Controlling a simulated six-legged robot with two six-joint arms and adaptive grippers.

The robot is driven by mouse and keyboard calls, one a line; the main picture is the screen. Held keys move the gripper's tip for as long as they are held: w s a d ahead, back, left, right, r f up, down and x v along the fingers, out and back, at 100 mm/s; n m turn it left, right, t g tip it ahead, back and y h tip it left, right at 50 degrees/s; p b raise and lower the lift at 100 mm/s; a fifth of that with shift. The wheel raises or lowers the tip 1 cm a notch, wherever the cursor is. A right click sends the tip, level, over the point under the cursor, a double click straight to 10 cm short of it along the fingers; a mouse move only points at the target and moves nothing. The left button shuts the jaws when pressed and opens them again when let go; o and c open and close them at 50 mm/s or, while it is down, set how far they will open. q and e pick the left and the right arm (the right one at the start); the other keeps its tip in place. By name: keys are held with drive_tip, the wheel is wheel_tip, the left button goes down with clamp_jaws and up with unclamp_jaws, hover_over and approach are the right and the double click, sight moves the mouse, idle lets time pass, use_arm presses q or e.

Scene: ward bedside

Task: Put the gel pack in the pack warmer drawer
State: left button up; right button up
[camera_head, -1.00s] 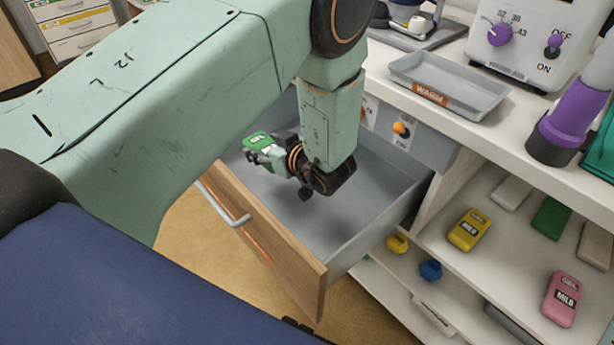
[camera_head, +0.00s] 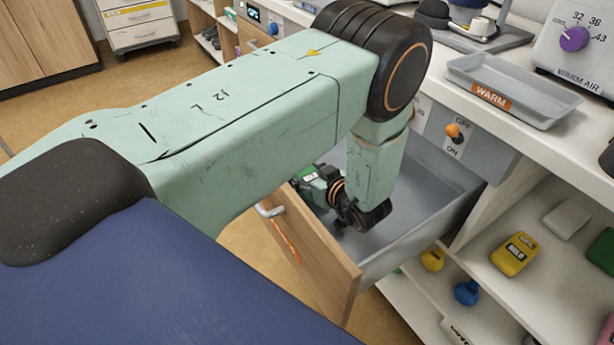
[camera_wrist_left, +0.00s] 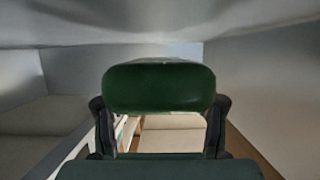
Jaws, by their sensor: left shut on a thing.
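The green gel pack (camera_head: 308,177) is held in my left gripper (camera_head: 318,184). The pack fills the middle of the left wrist view (camera_wrist_left: 160,88), with a dark finger at each side of it. The drawer (camera_head: 325,262) is pulled open, with a wooden front, a metal handle and a grey inside. My left gripper hangs low within the drawer's opening, near its front-left part. Grey walls surround the pack in the wrist view. Whether the pack touches the drawer floor cannot be told. My arm hides part of the drawer. My right gripper is not in view.
A grey WARM tray (camera_head: 510,92) and a warm air unit (camera_head: 575,45) stand on the counter above. An ON/OFF switch (camera_head: 455,133) is on the panel. A yellow MILD pack (camera_head: 514,254) lies on the shelf at right. The drawer's right side looks empty.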

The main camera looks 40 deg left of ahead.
use_arm(q)
drive_tip(key=shift+s+r, duration=0.1)
drive_tip(key=shift+s, duration=0.05)
drive_tip(key=shift+f+b, duration=0.35)
drive_tip(key=shift+f, duration=0.15)
drive_tip(key=o, duration=1.3)
drive_tip(key=shift+s+f, duration=0.15)
